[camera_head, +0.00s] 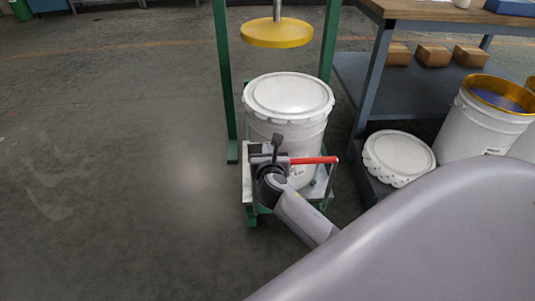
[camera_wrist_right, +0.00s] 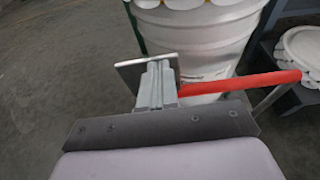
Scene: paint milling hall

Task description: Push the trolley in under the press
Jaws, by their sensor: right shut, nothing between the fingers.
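The trolley (camera_head: 247,185) is a small low cart with a red push handle (camera_head: 314,160). A white lidded bucket (camera_head: 290,100) stands upright on it. The press has a green frame (camera_head: 225,80) and a round yellow plate (camera_head: 277,34) on a rod. The bucket is on the near side of the plate, between the posts in the picture. My right gripper (camera_head: 278,148) is shut and empty at the handle's left part. In the wrist view the red handle (camera_wrist_right: 240,83) runs right from behind the fingers (camera_wrist_right: 158,82); I cannot tell whether they touch. My left gripper is not in view.
To the right stand a workbench (camera_head: 425,10) with a lower shelf holding cardboard boxes (camera_head: 432,54), a white lid (camera_head: 398,155) on a low dark base, and an open bucket (camera_head: 480,125) with a yellow rim. The floor to the left (camera_head: 110,150) is clear.

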